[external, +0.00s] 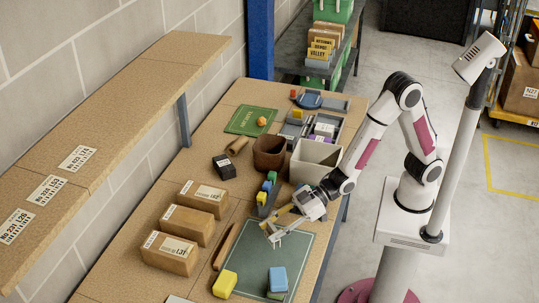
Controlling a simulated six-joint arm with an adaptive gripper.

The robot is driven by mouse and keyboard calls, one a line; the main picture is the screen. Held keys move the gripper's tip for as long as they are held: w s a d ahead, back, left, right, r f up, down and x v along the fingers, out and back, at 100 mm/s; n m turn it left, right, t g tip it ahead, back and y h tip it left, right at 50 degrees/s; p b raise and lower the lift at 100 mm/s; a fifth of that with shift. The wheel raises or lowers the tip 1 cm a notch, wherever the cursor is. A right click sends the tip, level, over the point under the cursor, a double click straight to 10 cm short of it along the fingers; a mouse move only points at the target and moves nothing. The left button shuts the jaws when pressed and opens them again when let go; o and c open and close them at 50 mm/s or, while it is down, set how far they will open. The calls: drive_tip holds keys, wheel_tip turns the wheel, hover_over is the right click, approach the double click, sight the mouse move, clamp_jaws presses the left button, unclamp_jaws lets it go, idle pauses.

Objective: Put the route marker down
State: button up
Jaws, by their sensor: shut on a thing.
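My gripper (275,235) is over the far part of a dark green mat (290,252) near the table's front edge. It is shut on a narrow yellowish thing (279,213), which seems to be the route marker. The thing is small and partly hidden by the fingers. I cannot tell whether it touches the mat. A yellow block (225,284) lies at the mat's left edge, and a blue block (278,279) lies on its near part, on something green.
Cardboard boxes (188,224) stand left of the mat, with a brown stick (225,246) between. A rack of coloured blocks (266,192), a brown pot (269,153) and a white bin (315,160) stand beyond. A wooden shelf (130,110) overhangs at left. The mat's middle is clear.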

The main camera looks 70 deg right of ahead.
drive_tip(key=shift+w+a+r, duration=0.35)
drive_tip(key=shift+a+r, duration=0.1)
drive_tip(key=shift+r, duration=0.15)
drive_tip(key=shift+w+a+r, duration=0.35)
drive_tip(key=shift+a+r, duration=0.05)
drive_tip(key=shift+r, duration=0.2)
hover_over(267, 259)
wheel_tip(267, 259, down, 6)
drive_tip(key=shift+f, duration=0.15)
drive_tip(key=shift+f, duration=0.1)
drive_tip(key=shift+f, duration=1.75)
drive_tip(key=shift+f, duration=0.15)
drive_tip(key=o, duration=0.9)
drive_tip(key=shift+o, duration=0.2)
